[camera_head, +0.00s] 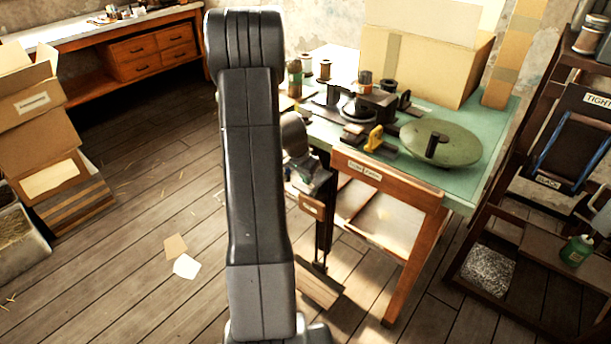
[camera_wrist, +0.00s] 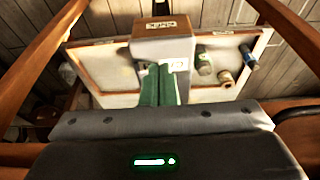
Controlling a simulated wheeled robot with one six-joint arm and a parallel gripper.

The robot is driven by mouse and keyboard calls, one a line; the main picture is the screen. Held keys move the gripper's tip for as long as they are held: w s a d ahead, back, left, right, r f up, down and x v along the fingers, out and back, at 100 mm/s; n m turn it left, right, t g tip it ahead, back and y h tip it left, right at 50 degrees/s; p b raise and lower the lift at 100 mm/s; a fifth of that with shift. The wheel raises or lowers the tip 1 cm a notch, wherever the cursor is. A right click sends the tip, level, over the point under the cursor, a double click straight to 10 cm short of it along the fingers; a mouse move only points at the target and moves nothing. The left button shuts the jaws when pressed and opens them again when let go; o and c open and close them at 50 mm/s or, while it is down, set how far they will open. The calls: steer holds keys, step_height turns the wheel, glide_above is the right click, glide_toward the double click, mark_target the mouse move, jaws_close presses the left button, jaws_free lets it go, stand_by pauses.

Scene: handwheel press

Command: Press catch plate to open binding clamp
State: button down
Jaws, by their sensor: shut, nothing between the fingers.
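My black and grey arm stands upright across the middle of the head view. My gripper (camera_wrist: 160,84) shows in the wrist view as what look like two green fingers side by side, shut with nothing between them. They point at a grey block (camera_wrist: 150,47) with small labels. I cannot tell whether they touch it. In the head view the bench press (camera_head: 376,100) stands on the green tabletop, with a yellow lever (camera_head: 374,138) at its front and a green handwheel (camera_head: 440,143) with a black knob. I cannot clearly identify the catch plate or the clamp; my arm hides part of this area.
The green-topped table (camera_head: 490,110) has a labelled wooden front edge (camera_head: 395,184). Under it is a pale shelf (camera_head: 408,235); the wrist view shows bottles there. A dark rack (camera_head: 520,195) stands at right. Cardboard boxes (camera_head: 50,145) stand at left. Floor between is mostly clear.

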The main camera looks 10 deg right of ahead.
mark_target(305, 186)
step_height(305, 186, down, 3)
steer(key=b, duration=0.3)
steer(key=shift+s, duration=0.1)
stand_by(0.3)
steer(key=shift+r, duration=0.35)
steer(key=p+v, duration=0.2)
steer(key=v, duration=1.1)
steer(key=shift+w+d+r+p, duration=0.35)
steer(key=shift+r, duration=0.05)
steer(key=shift+a, duration=0.1)
